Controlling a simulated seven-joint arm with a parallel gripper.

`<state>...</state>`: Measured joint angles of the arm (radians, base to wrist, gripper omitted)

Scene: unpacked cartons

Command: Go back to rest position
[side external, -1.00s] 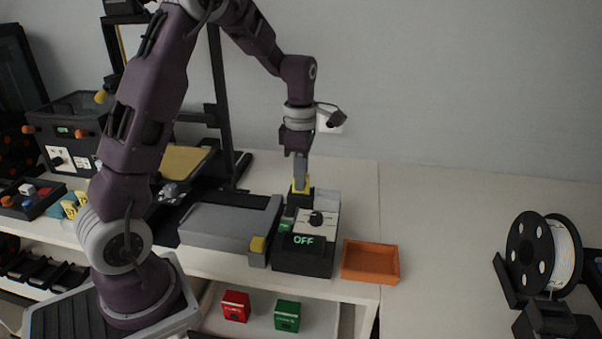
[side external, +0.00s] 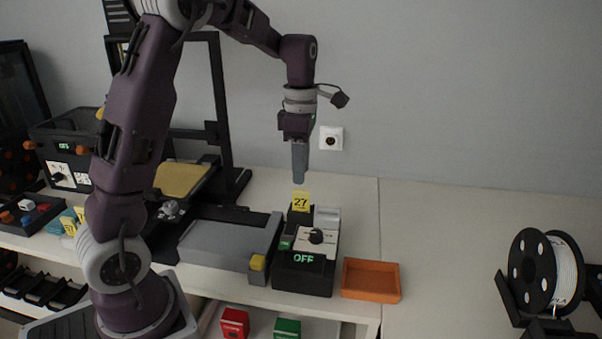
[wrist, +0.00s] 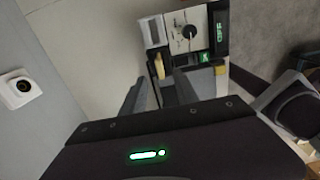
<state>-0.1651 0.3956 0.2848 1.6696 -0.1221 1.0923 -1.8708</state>
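My gripper (side external: 299,178) points down in the side external view, above the black device with the green OFF display (side external: 303,260). Its fingertips are just above a yellow tag marked 27 (side external: 301,202), which stands upright at the back of the device. The gripper appears apart from the tag. In the wrist view two grey fingers (wrist: 152,92) are spread with a gap between them and hold nothing. The device (wrist: 217,35) and the edge of the yellow tag (wrist: 158,66) show beyond the fingers.
An orange tray (side external: 371,280) sits right of the device, and a grey flat unit (side external: 225,243) sits left. Red (side external: 234,322) and green (side external: 287,327) boxes lie on the lower level. A filament spool (side external: 545,270) stands far right. A wall socket (side external: 331,138) is behind.

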